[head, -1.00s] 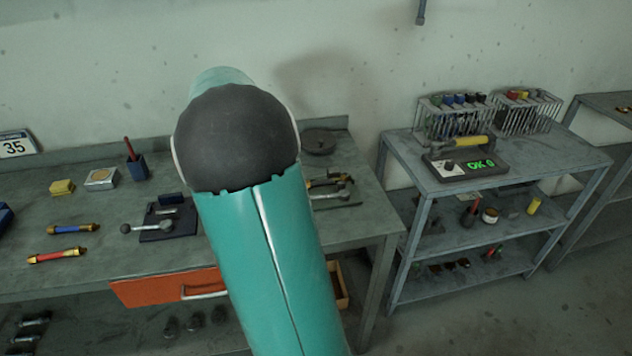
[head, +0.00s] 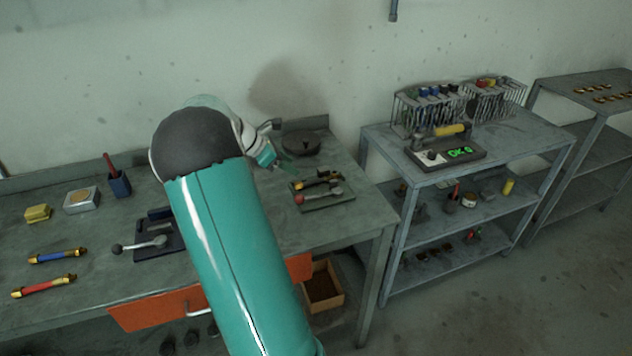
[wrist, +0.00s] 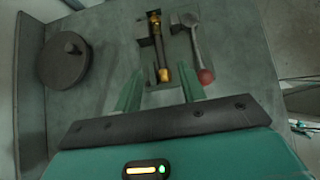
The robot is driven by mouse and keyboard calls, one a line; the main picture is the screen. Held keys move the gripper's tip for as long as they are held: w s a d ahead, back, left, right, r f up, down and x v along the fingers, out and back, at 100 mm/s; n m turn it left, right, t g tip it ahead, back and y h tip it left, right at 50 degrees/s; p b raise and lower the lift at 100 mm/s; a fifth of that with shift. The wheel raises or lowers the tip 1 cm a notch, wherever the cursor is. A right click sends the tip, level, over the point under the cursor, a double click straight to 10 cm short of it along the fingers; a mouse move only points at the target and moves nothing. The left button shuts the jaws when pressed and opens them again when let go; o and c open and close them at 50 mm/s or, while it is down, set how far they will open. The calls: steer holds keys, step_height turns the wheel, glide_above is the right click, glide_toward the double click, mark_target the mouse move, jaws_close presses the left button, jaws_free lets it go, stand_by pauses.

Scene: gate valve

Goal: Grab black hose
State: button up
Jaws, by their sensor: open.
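A black hose with brass-yellow ends (head: 318,181) lies on a small tray on the workbench, right of my arm. In the wrist view the hose (wrist: 158,48) runs lengthwise ahead of the gap between my fingers. A grey lever with a red knob (head: 318,195) lies beside it; it also shows in the wrist view (wrist: 194,45). My gripper (wrist: 160,86) is open and empty, its two green fingers apart, above the bench. In the head view my arm partly hides the gripper.
A round dark disc (head: 301,143) lies behind the tray. Another lever (head: 140,244) and blue (head: 58,256) and red (head: 44,286) hoses lie to the left. A grey shelf (head: 470,172) stands right. Bare bench (head: 350,228) is in front of the tray.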

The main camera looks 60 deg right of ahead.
mark_target(315, 180)
steer(key=x, duration=0.5)
steer(key=shift+s+d, duration=0.1)
steer(key=shift+s, duration=0.05)
steer(key=x, duration=0.5)
steer(key=shift+f, duration=0.25)
steer(key=shift+w, duration=0.2)
jaws_close()
